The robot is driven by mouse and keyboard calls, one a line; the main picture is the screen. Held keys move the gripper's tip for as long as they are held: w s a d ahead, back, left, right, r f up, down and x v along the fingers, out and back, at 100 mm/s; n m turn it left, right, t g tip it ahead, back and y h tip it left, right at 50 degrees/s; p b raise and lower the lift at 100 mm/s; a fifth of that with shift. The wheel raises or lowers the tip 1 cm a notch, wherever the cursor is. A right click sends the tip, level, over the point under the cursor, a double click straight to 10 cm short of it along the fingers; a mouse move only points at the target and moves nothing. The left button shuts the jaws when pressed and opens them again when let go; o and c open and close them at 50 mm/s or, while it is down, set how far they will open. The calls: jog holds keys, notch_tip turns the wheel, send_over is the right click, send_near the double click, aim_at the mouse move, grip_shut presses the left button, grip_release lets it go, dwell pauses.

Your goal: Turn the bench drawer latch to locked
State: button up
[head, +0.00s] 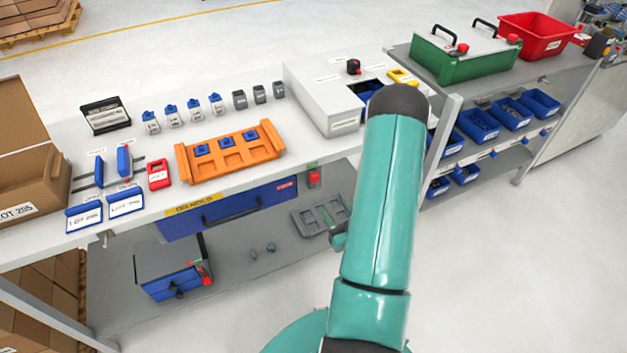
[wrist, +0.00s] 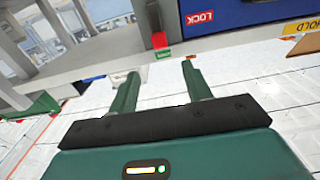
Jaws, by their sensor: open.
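The blue bench drawer (head: 228,211) hangs under the worktop and looks shut. A small red latch (head: 314,180) sits on the bench frame to its right, with a green patch (head: 312,164) just above. In the wrist view the latch (wrist: 159,40) is red, beside a green patch (wrist: 162,53), near the red LOCK label (wrist: 200,18) on the drawer front (wrist: 250,10). I cannot tell which way the latch is turned. My gripper (wrist: 158,74) is open and empty; its fingers point toward the latch, apart from it. In the head view my arm mostly hides it.
The worktop above holds an orange tray (head: 228,170) and a white box (head: 335,120). A lower shelf carries a blue-grey case (head: 172,285) and a grey tray (head: 318,215). Open floor lies in front of the bench.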

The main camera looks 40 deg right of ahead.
aim_at(316, 179)
jog(key=x, duration=1.2)
jog(key=shift+w, duration=0.4)
grip_shut()
